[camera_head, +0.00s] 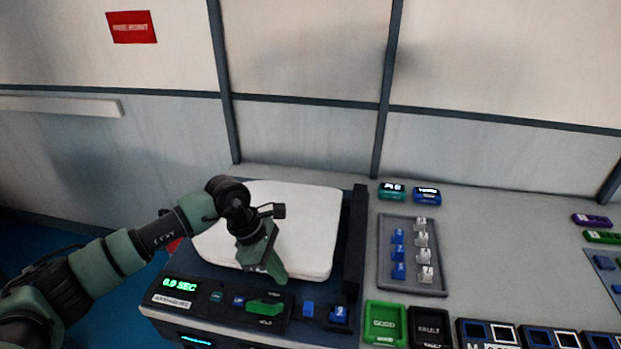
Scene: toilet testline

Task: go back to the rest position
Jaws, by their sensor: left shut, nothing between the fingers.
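My left arm comes in from the left, and its gripper (277,276) points down over the front part of a white toilet lid or seat (310,225). The gripper's fingers are together with nothing between them. The lid lies flat on a dark test stand (190,275) with a green "0.0 SEC" display (180,285). The gripper tip is close above the stand's front panel, near a green switch (264,308); I cannot tell whether they touch. My right gripper is not in view.
On the counter right of the stand are a grey tray (384,275) with blue and white numbered pieces, a green GOOD bin (385,323) and a black FAULT bin (429,327). Small coloured boxes lie behind and at the far right. A panelled wall with a red sign (131,27) stands behind.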

